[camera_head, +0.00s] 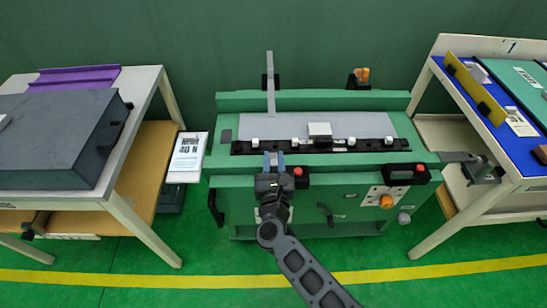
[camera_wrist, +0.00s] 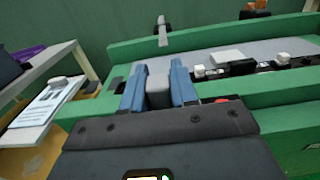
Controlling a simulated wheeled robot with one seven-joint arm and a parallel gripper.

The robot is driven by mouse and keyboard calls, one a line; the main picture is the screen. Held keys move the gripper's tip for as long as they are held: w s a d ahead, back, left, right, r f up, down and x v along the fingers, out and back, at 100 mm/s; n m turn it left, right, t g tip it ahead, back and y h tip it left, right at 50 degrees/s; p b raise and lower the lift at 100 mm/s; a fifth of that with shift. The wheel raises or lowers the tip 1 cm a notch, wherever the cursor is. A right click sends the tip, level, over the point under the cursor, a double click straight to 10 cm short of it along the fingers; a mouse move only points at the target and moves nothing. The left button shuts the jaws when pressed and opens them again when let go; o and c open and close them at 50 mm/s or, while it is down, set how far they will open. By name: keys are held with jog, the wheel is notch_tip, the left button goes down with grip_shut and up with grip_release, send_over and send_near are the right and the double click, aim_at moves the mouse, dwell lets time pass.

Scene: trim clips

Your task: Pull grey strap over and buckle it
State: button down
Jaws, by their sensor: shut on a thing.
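The grey strap (camera_head: 270,85) is a narrow light-grey strip at the back left of the green bench, by a small black mount. It also shows in the wrist view (camera_wrist: 162,32), beyond the fingers. My gripper (camera_head: 272,157) is at the bench's front edge, left of centre, in front of the strap. In the wrist view its blue fingers (camera_wrist: 157,86) are closed on a grey block-like piece (camera_wrist: 158,92). I cannot tell whether this piece joins the strap. No buckle can be clearly made out.
A black rail (camera_head: 300,146) with several white clips runs along the grey panel (camera_head: 345,123). A white block (camera_head: 320,130) sits there. Red-buttoned black boxes (camera_head: 298,178) are on the front. Tables with a grey case (camera_head: 55,140) and blue mat (camera_head: 485,125) flank the bench.

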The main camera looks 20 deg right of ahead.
jog(key=shift+a+f, duration=0.1)
jog(key=c, duration=1)
grip_release()
jog(key=shift+o, duration=0.2)
jog(key=shift+s, duration=0.1)
jog(key=v, duration=0.7)
jog(key=shift+s+a, duration=0.1)
jog(key=shift+s, duration=0.25)
